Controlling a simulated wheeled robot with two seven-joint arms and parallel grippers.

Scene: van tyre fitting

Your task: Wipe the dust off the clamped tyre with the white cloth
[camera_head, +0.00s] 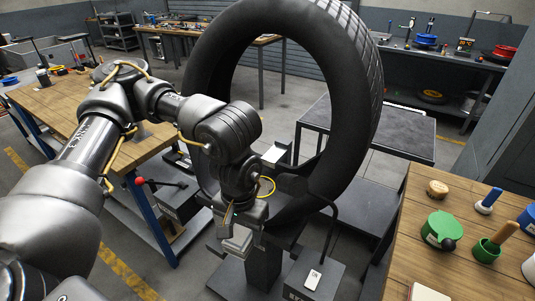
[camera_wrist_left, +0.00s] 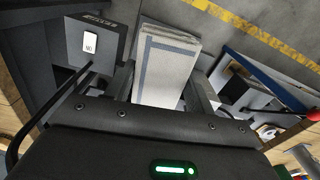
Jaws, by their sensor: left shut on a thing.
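The large black tyre (camera_head: 360,110) stands upright in a dark clamp stand (camera_head: 263,270) in the head view. No clear dust patch can be made out on it at this size. My left gripper (camera_head: 236,238) points down in front of the tyre's lower left part. It is shut on the white cloth (camera_wrist_left: 168,68), a folded pad with a grey-blue stripe, which fills the space between the fingers in the left wrist view. In the head view the cloth is small and pale below the gripper; whether it touches the tyre I cannot tell. My right gripper is out of view.
A wooden bench (camera_head: 430,240) at right holds a green tin (camera_head: 441,229), a green pot (camera_head: 487,250) and a blue-handled tool (camera_head: 489,200). A switch box (camera_head: 313,277) stands by the stand. Another wooden table (camera_head: 60,105) is at left, a black-topped table (camera_head: 385,130) behind.

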